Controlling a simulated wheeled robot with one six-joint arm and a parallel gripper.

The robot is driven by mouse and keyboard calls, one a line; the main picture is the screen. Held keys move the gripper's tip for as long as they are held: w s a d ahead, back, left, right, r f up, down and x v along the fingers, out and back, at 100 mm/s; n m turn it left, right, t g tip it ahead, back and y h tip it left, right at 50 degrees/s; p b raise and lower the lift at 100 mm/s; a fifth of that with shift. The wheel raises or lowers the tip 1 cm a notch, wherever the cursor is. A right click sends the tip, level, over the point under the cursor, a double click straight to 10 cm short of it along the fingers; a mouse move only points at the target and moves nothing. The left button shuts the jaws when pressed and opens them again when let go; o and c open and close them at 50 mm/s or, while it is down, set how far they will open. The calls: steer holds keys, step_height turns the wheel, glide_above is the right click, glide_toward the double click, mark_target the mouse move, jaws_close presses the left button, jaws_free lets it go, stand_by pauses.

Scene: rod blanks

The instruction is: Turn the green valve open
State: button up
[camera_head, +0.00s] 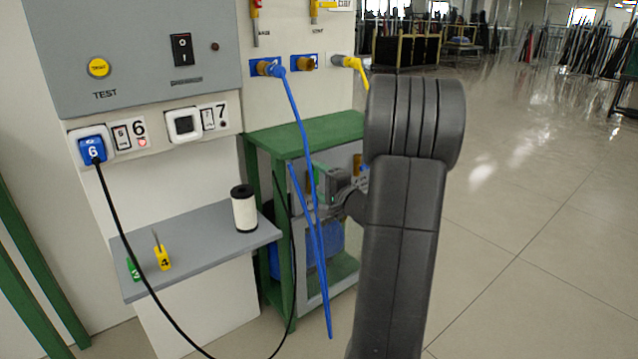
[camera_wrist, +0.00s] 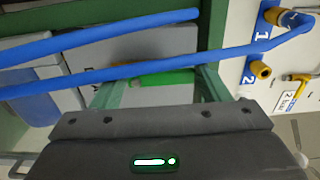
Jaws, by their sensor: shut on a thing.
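The green valve (camera_wrist: 165,79) shows in the wrist view as a bright green handle just beyond my gripper (camera_wrist: 158,90). In the head view only a small green part of it (camera_head: 317,178) shows, in front of the cabinet and behind a blue hose. My gripper (camera_head: 324,182) is at the handle and shut on it. The fingertips are partly hidden by the hose and the gripper body, so the exact grip is hard to see. I cannot tell how far the handle is turned.
A blue hose (camera_head: 300,125) hangs from the wall ports close to my gripper and crosses the wrist view (camera_wrist: 110,72). A green-framed bench (camera_head: 310,132) stands around the valve. A grey shelf (camera_head: 200,250) holds a white spool (camera_head: 245,212) and tags.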

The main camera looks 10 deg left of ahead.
steer(key=o, duration=1)
steer(key=p+v, duration=0.2)
steer(key=v, duration=1.1)
steer(key=shift+s+d+p, duration=0.25)
steer(key=shift+p, duration=0.15)
steer(key=b+x, duration=0.3)
steer(key=x, duration=1)
steer(key=shift+w+a, duration=0.25)
steer(key=shift+a, duration=0.05)
